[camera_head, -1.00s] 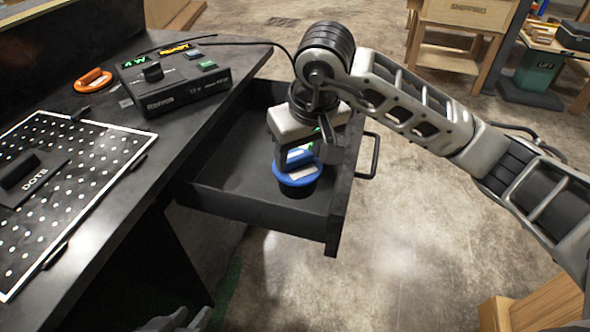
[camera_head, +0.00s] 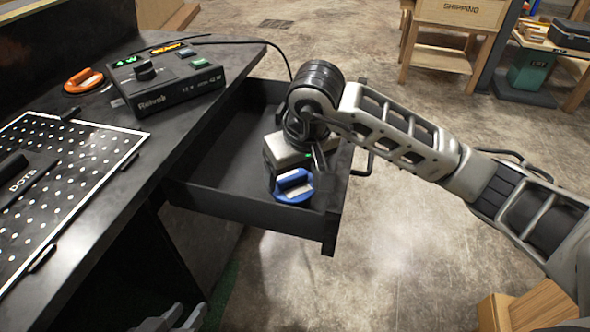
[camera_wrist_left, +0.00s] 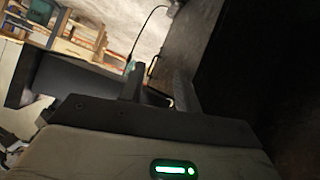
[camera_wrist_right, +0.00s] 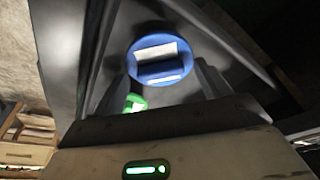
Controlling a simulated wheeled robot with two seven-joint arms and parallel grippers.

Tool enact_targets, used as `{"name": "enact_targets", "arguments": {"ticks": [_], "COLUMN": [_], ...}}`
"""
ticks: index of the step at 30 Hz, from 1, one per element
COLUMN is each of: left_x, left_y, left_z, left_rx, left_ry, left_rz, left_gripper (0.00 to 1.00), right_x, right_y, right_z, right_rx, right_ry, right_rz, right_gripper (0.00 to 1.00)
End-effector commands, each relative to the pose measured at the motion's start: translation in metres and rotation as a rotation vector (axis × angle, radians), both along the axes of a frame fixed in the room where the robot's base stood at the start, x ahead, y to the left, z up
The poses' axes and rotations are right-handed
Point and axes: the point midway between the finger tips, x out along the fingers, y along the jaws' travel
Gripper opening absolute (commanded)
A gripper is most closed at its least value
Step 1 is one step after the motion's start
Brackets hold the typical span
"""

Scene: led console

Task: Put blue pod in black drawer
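The blue pod (camera_head: 294,187) has a round blue top with a pale bar. It is inside the open black drawer (camera_head: 222,202), near the drawer's front right corner, and seems to sit on its floor. My right gripper (camera_wrist_right: 163,88) is inside the drawer next to the pod. In the right wrist view its fingers are spread, with the blue pod (camera_wrist_right: 157,62) beyond and between them, and gaps show at its sides. In the head view, the arm hides part of the drawer. My left gripper (camera_head: 186,318) is low at the bottom edge; the left wrist view shows its fingers (camera_wrist_left: 160,88) apart and empty.
A black console box (camera_head: 172,92) with a knob and lit labels stands on the desk. An orange pod (camera_head: 83,80) and a perforated board (camera_head: 95,165) are also there. A green round thing (camera_wrist_right: 134,103) shows by one right finger. The drawer's left part is clear.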

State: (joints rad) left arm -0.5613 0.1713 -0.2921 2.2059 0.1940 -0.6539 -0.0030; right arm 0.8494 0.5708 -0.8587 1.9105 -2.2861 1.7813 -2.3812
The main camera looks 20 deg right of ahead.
Motion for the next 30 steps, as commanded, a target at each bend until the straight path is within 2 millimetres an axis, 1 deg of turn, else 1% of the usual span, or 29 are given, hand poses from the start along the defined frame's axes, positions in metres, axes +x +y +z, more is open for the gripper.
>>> {"name": "enact_targets", "arguments": {"ticks": [6, 8, 10, 14, 15, 20, 24, 27, 30], "left_x": [-0.002, -0.002, -0.004, -0.006, -0.007, -0.009, -0.006, -0.003, -0.002], "left_y": [-0.001, 0.000, 0.000, 0.002, 0.003, 0.007, 0.008, 0.008, 0.008], "left_z": [0.001, 0.003, 0.001, 0.000, -0.001, -0.010, -0.004, 0.005, 0.010], "left_rx": [0.000, 0.003, 0.008, 0.017, 0.021, 0.039, 0.041, 0.035, 0.029], "left_ry": [0.002, 0.006, 0.020, 0.038, 0.046, 0.091, 0.076, 0.055, 0.038], "left_rz": [-0.003, -0.004, -0.007, -0.008, -0.007, -0.001, 0.006, 0.011, 0.015], "left_gripper": [0.33, 0.33, 0.33, 0.33, 0.33, 0.33, 0.33, 0.33, 0.33], "right_x": [0.000, 0.000, -0.001, -0.006, -0.009, -0.018, -0.025, -0.029, -0.031], "right_y": [0.000, 0.000, 0.000, -0.002, -0.002, -0.004, -0.005, -0.006, -0.006], "right_z": [0.001, 0.004, 0.010, 0.034, 0.042, 0.077, 0.100, 0.111, 0.117], "right_rx": [0.000, 0.001, 0.000, 0.000, -0.002, 0.000, 0.000, 0.000, 0.000], "right_ry": [0.001, 0.001, -0.002, -0.005, -0.004, -0.005, -0.003, -0.002, 0.000], "right_rz": [0.000, 0.000, 0.000, 0.001, 0.001, 0.000, 0.000, -0.001, -0.001], "right_gripper": [0.76, 0.76, 0.76, 0.76, 0.76, 0.76, 0.76, 0.76, 0.76]}}
